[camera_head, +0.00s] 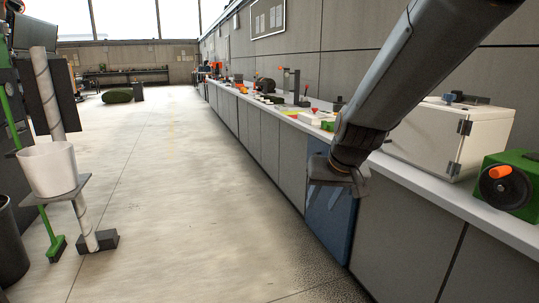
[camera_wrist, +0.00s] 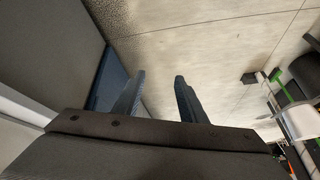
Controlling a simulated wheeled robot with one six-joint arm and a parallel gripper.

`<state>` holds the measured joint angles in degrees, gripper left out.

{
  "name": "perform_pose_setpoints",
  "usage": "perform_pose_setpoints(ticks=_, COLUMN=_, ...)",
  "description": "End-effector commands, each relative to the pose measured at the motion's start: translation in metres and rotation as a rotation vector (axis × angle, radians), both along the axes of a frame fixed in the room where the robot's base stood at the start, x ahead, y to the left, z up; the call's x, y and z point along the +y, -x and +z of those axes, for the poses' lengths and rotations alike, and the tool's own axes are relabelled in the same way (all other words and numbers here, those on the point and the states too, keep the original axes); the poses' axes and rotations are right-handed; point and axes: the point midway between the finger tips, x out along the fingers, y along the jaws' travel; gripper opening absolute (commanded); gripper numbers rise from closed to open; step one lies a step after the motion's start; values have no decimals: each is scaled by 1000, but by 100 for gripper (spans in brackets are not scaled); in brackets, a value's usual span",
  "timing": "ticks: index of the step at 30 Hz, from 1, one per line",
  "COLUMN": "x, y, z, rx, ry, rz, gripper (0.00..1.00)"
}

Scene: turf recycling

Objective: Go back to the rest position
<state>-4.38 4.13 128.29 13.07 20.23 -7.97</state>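My gripper (camera_head: 335,194) hangs at the end of my arm in front of the workbench cabinets in the head view. Its fingers point down towards the floor. In the wrist view the two blue-grey fingers (camera_wrist: 158,88) stand apart with bare floor showing between them. The gripper is open and holds nothing. My arm comes in from the upper right of the head view and hides part of the bench top and wall behind it.
The long workbench (camera_head: 447,193) runs along the right, bearing a white box (camera_head: 440,138), a green device (camera_head: 511,184) and several small tools. A white bucket (camera_head: 48,170) sits on a stand at left. The concrete floor (camera_head: 165,190) between is clear.

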Motion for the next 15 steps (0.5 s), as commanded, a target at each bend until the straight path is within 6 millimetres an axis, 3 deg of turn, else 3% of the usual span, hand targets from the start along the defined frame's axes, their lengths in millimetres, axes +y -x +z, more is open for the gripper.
perform_pose_setpoints(ticks=1, x=5, y=34, z=-4, rx=58, ry=5, rz=22, gripper=38)
perform_pose_setpoints(ticks=3, x=7, y=74, z=-12, rx=138, ry=15, rz=43, gripper=38)
perform_pose_setpoints(ticks=6, x=8, y=121, z=-21, rx=227, ry=31, rz=63, gripper=38)
perform_pose_setpoints(ticks=15, x=-2, y=224, z=-36, rx=423, ry=84, rz=96, gripper=38)
